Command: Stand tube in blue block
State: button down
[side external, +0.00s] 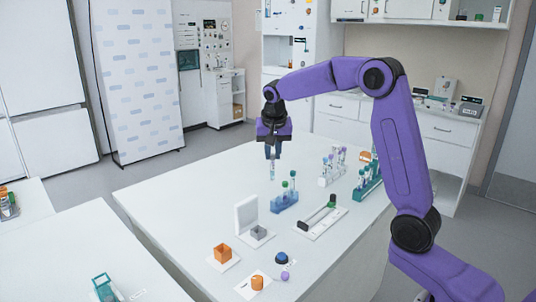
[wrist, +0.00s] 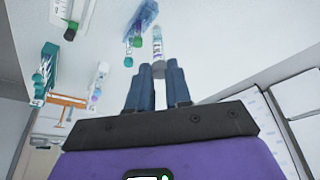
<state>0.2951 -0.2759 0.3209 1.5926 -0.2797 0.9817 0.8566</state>
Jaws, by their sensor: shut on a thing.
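My gripper (side external: 271,150) is shut on a clear tube (side external: 272,170) with a pale label, which hangs upright below the fingers. The tube also shows between the blue fingertips in the wrist view (wrist: 157,42). The blue block (side external: 284,203) stands on the table just below and to the right of the tube's lower end in the side view. Two green-capped tubes stand in the block. The held tube appears to be above the block's left end, apart from it.
A white rack (side external: 325,181) and a teal rack (side external: 360,195) with tubes stand to the right. A white tray (side external: 310,229) with a dark bar lies near the block. The table's left is clear.

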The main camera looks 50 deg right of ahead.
jog(key=d+f, duration=0.3)
jog(key=f, duration=0.3)
jog(key=shift+w+f, duration=0.25)
dwell(0.5)
jog(key=shift+f, duration=0.25)
dwell(0.3)
jog(key=shift+f, duration=0.35)
jog(key=shift+f, duration=0.55)
dwell(1.1)
jog(key=shift+f, duration=0.45)
jog(key=shift+f, duration=0.4)
jog(key=shift+f, duration=0.25)
